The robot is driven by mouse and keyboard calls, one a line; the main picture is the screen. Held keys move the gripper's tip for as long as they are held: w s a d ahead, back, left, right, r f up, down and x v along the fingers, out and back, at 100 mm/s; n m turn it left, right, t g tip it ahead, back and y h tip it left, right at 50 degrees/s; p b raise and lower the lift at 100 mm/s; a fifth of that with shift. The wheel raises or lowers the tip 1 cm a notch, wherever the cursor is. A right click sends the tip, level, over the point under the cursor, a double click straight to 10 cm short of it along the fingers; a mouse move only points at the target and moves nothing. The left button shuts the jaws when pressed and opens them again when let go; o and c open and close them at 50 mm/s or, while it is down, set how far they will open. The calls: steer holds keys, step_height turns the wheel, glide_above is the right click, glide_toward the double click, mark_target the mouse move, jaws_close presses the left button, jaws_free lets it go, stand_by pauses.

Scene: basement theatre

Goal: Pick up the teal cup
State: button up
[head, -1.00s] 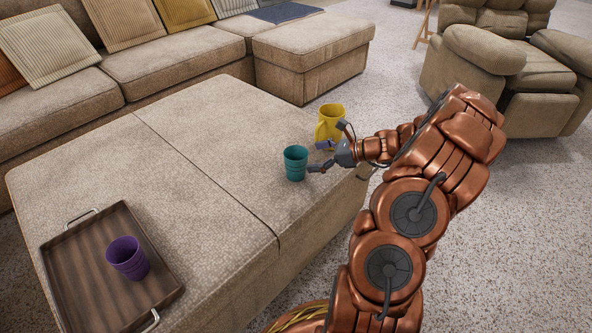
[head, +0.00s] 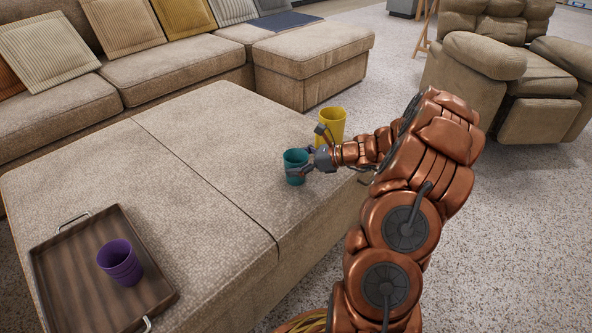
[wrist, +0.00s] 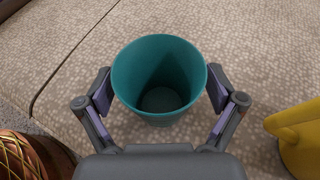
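The teal cup (head: 295,168) stands upright on the beige ottoman, near its right edge. In the wrist view the teal cup (wrist: 158,78) is between the two fingers, its open rim toward the camera and its inside empty. My gripper (head: 303,171) is at the cup from the right side. In the wrist view my gripper (wrist: 160,95) is open, with a finger on either side of the cup. The left pad is very close to the wall and a slim gap seems to show on the right; I cannot tell whether either touches.
A wooden tray (head: 62,270) holding a purple cup (head: 120,262) lies at the ottoman's left. The ottoman (head: 190,180) is clear between them.

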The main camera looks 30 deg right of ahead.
steer(key=c, duration=0.9)
